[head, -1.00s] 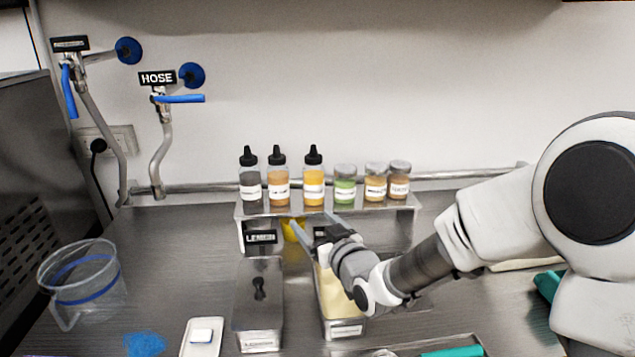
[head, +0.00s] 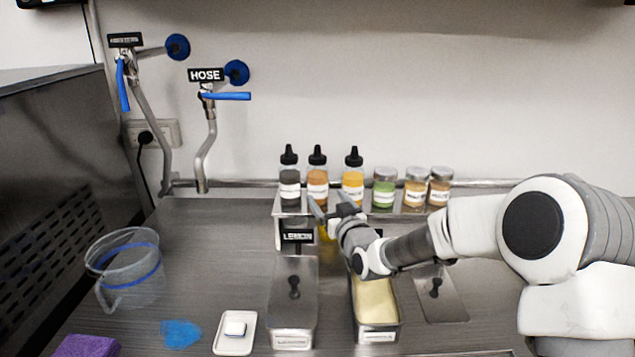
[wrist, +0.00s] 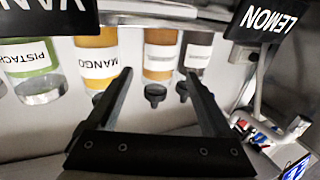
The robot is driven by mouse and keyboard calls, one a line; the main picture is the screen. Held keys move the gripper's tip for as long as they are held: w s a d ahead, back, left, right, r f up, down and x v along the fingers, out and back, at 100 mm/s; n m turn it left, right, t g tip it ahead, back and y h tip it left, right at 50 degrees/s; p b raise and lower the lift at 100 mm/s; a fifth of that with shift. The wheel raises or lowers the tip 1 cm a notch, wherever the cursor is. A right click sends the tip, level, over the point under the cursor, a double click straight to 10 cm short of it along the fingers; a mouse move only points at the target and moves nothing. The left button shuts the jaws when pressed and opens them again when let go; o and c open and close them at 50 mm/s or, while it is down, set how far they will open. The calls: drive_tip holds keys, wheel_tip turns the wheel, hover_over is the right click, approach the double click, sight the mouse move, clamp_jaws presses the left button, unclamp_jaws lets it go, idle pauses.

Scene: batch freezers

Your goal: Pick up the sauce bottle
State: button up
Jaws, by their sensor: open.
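Three sauce bottles with black nozzle caps stand upright on a metal shelf (head: 283,243): a dark bottle (head: 290,175), an orange-brown bottle (head: 317,178) and a yellow bottle (head: 353,178). My gripper (head: 331,204) is open and empty, at the shelf's front edge before the orange-brown and yellow bottles. The wrist view is upside down. There the orange-brown bottle (wrist: 160,52) shows between my fingers (wrist: 158,78), beyond the tips. The yellow bottle (wrist: 96,42), labelled MANGO, is beside the left finger; the dark bottle (wrist: 195,52) is near the right one. I see no contact.
A green jar (head: 384,188) and two brownish jars (head: 415,188) (head: 440,186) share the shelf. Below stand a lidded pan (head: 293,315) with a LEMON sign (head: 298,236) and an open pan (head: 377,331) of yellow contents. A clear jug (head: 125,268) stands at left.

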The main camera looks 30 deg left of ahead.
sight(321, 189)
drive_tip(key=shift+p+x, duration=0.3)
drive_tip(key=shift+x, duration=2.75)
drive_tip(key=shift+d+f, duration=0.1)
drive_tip(key=shift+f, duration=0.05)
drive_tip(key=shift+c, duration=0.3)
drive_tip(key=c, duration=1.1)
wheel_tip(321, 189, up, 18)
drive_tip(key=shift+r+p, duration=0.1)
drive_tip(key=shift+p, duration=0.2)
